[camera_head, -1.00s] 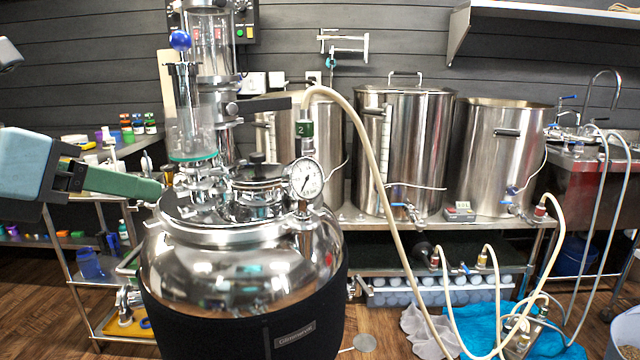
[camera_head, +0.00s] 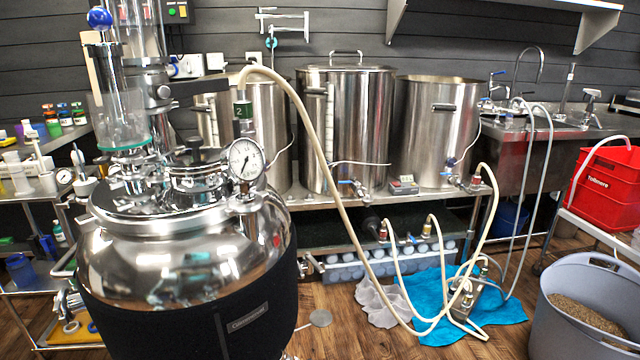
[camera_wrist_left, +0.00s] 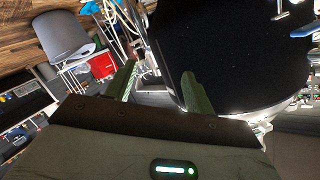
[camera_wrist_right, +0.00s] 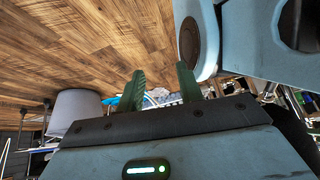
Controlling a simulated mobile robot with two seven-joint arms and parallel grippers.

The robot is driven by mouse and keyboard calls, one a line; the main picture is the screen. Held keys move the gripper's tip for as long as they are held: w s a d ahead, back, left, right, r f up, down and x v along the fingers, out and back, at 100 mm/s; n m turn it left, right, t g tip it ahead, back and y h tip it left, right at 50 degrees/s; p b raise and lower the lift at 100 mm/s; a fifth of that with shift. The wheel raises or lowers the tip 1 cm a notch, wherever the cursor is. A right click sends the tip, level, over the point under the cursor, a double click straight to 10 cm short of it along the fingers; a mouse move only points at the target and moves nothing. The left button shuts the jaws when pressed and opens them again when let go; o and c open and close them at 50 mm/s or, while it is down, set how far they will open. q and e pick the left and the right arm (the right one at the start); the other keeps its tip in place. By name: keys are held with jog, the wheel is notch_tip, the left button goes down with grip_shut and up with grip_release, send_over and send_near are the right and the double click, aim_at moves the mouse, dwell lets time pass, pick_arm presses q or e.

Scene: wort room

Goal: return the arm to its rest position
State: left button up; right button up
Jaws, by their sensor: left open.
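My left gripper (camera_wrist_left: 161,84) shows only in the left wrist view, with its two green fingers apart and nothing between them. The dark jacket (camera_wrist_left: 215,50) of the steel vessel is close behind the fingers; I cannot tell the exact gap. My right gripper (camera_wrist_right: 161,84) shows in the right wrist view, with its green fingers apart and empty. A pale blue link of my own fills the upper right there. Neither arm is in the head view. The round steel vessel (camera_head: 190,262), with its gauge (camera_head: 246,160) and glass column, stands at the left there.
Steel kettles (camera_head: 345,125) stand on a bench at the back. Hoses run to a pump on a blue cloth (camera_head: 425,325) on the floor. A grey tub of grain (camera_head: 545,325) and a red crate (camera_head: 607,180) are at the right. Wood floor shows between vessel and cloth.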

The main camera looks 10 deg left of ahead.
pick_arm(q)
jog(key=s+d+f+n+g+y, duration=0.1)
jog(key=s+d+f+n+g, duration=0.2)
jog(key=s+f, duration=0.35)
jog(key=s+d+f+n+g, duration=0.3)
jog(key=s+d+f, duration=0.1)
jog(key=s, duration=0.6)
jog(key=s+d+f+n+g+y, duration=0.1)
jog(key=s+d+f+n+g, duration=0.2)
jog(key=s+f, duration=0.45)
jog(key=w+r+t+p, duration=0.1)
jog(key=w+r+p, duration=0.1)
jog(key=r+p, duration=0.9)
jog(key=w+r+t+p, duration=0.2)
jog(key=w+r+p, duration=0.1)
jog(key=r+p, duration=0.9)
jog(key=shift+r+m, duration=0.3)
jog(key=shift+r, duration=0.3)
pick_arm(e)
jog(key=w+r+t, duration=0.1)
jog(key=w+r, duration=0.2)
jog(key=r, duration=0.8)
jog(key=w+r+t, duration=0.1)
jog(key=w+r, duration=0.2)
jog(key=r, duration=0.9)
jog(key=shift+t, duration=0.3)
pick_arm(q)
jog(key=shift+f, duration=0.1)
pick_arm(e)
jog(key=shift+s+f, duration=0.15)
